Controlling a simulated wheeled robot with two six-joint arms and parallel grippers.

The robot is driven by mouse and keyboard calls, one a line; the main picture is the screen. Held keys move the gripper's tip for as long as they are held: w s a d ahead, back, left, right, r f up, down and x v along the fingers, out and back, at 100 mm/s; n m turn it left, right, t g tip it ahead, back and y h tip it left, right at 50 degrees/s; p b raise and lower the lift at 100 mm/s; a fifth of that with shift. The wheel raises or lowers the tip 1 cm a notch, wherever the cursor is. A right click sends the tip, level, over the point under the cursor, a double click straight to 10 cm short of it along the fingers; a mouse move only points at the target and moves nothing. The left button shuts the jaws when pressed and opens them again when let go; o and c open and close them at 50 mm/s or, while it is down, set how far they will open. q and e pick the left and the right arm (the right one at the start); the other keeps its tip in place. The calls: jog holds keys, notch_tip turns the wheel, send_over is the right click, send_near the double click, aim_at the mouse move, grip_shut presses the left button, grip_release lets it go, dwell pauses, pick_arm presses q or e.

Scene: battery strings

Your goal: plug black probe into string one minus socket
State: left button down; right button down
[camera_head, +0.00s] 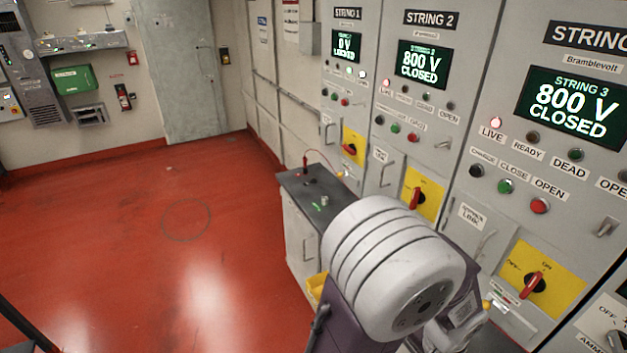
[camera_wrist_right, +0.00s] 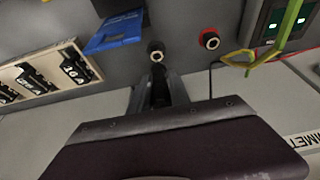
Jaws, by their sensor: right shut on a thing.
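My right gripper (camera_wrist_right: 157,78) shows in the right wrist view, its dark jaws shut on a dark thing, likely the black probe, which I cannot tell clearly from the jaws. A round fitting with a pale ring and dark centre (camera_wrist_right: 156,51) is at the jaw tips; I cannot tell if they touch. A red round fitting (camera_wrist_right: 209,38) is to its right. In the head view my right arm hides its gripper. The String 1 panel (camera_head: 347,61) stands at the back, its screen reading 0 V LOCKED. I cannot make out its minus socket. My left gripper is not in view.
A grey-topped cabinet (camera_head: 300,190) stands by the panels with a red probe-like item (camera_head: 305,161) on it. The wrist view shows a blue item (camera_wrist_right: 115,33), a yellow-green looped item (camera_wrist_right: 270,50) and black tagged items (camera_wrist_right: 75,67). The red floor (camera_head: 130,230) at left is clear.

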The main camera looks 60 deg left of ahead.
jog(key=shift+r+p, duration=1.6)
jog(key=shift+r, duration=0.9)
